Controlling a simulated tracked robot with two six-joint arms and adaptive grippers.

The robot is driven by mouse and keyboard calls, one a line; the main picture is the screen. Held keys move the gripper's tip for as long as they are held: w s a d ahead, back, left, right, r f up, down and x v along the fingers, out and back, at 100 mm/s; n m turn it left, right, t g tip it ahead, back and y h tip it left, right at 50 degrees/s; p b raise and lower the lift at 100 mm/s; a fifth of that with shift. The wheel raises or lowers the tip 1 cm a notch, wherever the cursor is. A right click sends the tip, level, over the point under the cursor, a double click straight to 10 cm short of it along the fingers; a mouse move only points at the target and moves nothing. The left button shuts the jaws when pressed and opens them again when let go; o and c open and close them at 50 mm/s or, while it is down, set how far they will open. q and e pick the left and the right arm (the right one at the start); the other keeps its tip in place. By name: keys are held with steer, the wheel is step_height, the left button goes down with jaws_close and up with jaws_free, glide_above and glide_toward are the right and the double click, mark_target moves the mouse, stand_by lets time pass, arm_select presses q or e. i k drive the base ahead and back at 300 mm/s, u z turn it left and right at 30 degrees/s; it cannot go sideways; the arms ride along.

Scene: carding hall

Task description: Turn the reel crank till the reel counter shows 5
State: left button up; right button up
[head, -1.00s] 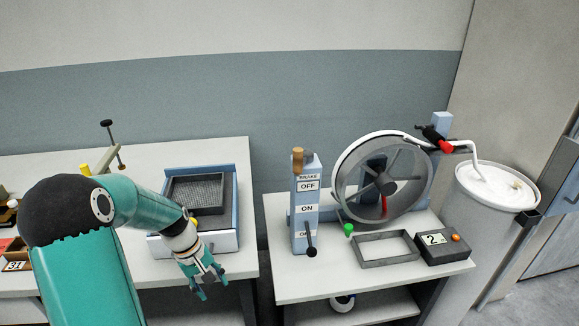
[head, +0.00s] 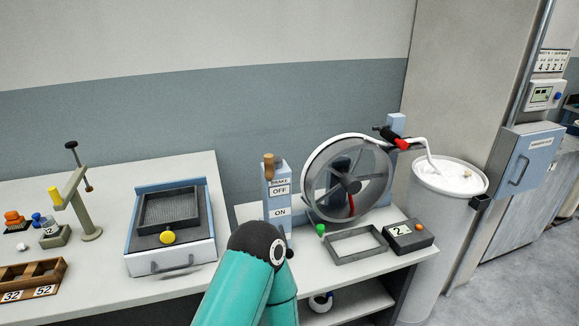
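The reel (head: 318,205) is a large pale-rimmed wheel with dark spokes, one partly red, on the right-hand table. A green knob (head: 320,229) shows at its lower left. A red grip (head: 402,143) on a dark bar shows at its upper right. I cannot tell for certain which of these is the crank. The counter (head: 408,238) is a dark box with an orange button, front right of the reel, and reads 2. A teal arm of mine rises from the bottom in front of the tables, and no gripper fingers show.
A brake post (head: 277,200) labelled OFF and ON, with a wooden handle, stands left of the reel. An empty grey frame (head: 357,257) lies before the reel. A white can (head: 440,215) stands at right. The left table (head: 110,250) holds a sieve box, stand and wooden tray.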

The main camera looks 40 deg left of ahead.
mark_target(271, 162)
steer(key=u, duration=0.05)
steer(key=i, duration=0.15)
steer(key=z, duration=1.4)
steer(key=i, duration=1.1)
steer(key=z, duration=1)
steer(key=i, duration=0.25)
steer(key=u, duration=2.7)
steer(key=i, duration=0.1)
steer(key=u, duration=1.8)
steer(key=i, duration=0.6)
steer(key=u, duration=0.45)
